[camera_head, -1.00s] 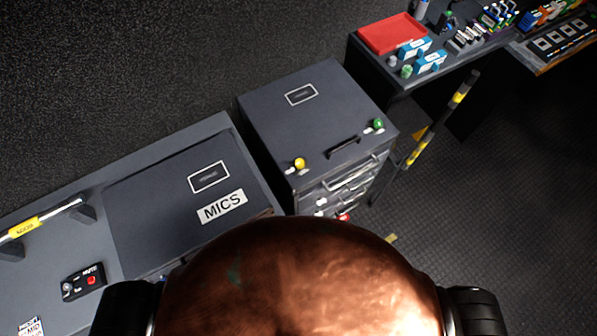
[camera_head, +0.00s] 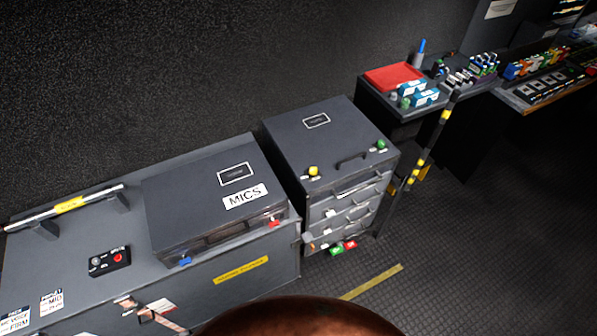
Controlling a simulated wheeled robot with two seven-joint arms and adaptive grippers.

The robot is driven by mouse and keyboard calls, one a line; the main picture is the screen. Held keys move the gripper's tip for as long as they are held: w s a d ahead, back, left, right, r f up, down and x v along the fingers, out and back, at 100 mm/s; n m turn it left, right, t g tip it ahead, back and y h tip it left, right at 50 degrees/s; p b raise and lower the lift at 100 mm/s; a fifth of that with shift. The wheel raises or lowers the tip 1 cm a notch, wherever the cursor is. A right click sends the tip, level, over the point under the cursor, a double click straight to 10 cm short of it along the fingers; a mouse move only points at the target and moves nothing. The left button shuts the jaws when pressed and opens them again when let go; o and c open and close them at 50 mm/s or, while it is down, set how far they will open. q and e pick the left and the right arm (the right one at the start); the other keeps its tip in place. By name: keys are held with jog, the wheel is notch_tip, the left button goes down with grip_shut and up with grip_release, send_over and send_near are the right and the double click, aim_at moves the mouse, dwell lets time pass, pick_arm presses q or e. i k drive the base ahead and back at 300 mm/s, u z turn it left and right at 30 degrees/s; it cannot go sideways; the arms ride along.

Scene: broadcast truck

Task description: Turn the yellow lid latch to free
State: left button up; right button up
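The yellow lid latch (camera_head: 313,171) is a small knob at the front left of the top of a dark grey drawer cabinet (camera_head: 318,143). A green knob (camera_head: 381,145) sits at the front right of the same lid, with a dark handle (camera_head: 352,161) between them. The lid looks closed. The way the yellow latch is turned is too small to tell. Neither of my grippers is in view. Only a copper-coloured rounded part shows at the bottom edge.
A grey MICS case (camera_head: 205,195) with blue and red latches lies on the bench at left, beside a rail (camera_head: 70,205) and a small box with a red button (camera_head: 110,261). A black-and-yellow post (camera_head: 430,140) stands right of the cabinet. Floor (camera_head: 470,240) is open at lower right.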

aim_at(312, 170)
jog(key=u, duration=0.75)
jog(key=i, duration=0.4)
